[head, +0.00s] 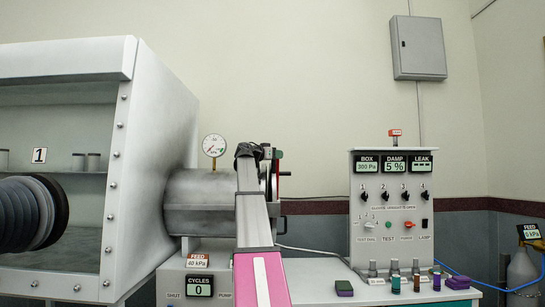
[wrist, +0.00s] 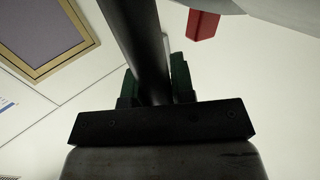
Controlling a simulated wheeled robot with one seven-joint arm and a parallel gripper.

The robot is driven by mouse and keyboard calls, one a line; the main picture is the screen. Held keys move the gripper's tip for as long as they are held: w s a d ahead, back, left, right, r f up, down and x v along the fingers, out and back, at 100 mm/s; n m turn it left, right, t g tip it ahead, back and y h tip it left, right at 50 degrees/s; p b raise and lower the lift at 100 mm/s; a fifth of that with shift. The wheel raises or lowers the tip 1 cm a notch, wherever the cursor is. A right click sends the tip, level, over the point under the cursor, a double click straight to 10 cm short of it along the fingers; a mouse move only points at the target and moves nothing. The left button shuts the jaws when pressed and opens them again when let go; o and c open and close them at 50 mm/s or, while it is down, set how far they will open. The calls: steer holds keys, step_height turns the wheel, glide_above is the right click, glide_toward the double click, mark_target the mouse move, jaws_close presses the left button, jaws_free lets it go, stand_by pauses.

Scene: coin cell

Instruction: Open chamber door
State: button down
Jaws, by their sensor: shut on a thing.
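The chamber is a grey metal cylinder (head: 200,205) on the right side of the glove box. I cannot tell from this how far the door stands open. My gripper (head: 270,155) is at that end, mostly hidden by my own wrist. In the wrist view my gripper (wrist: 155,85) has its green fingers shut on a dark round bar (wrist: 145,45), which seems to be the door's handle. A red block (wrist: 203,24) shows beyond the fingers.
A glove box (head: 118,150) with a black ribbed glove port fills the left. A pressure gauge (head: 213,146) stands above the chamber. A control panel (head: 393,205) with knobs, small bottles and purple-topped blocks stands to the right. A gas cylinder (head: 524,270) is at far right.

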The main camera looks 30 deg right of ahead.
steer(key=s+d+n+t+y, duration=0.3)
steer(key=d+n+t, duration=0.35)
steer(key=d, duration=1.45)
steer(key=w+d+t, duration=0.1)
steer(key=w+d, duration=0.5)
steer(key=d, duration=0.3)
steer(key=w+d, duration=0.5)
steer(key=d, duration=0.5)
steer(key=shift+w+d+m+t, duration=0.2)
steer(key=shift+w+m+t, duration=0.15)
steer(key=shift+m, duration=0.1)
steer(key=c, duration=1)
jaws_free()
steer(key=shift+w+a, duration=0.2)
steer(key=shift+a, duration=0.1)
steer(key=shift+o, duration=0.2)
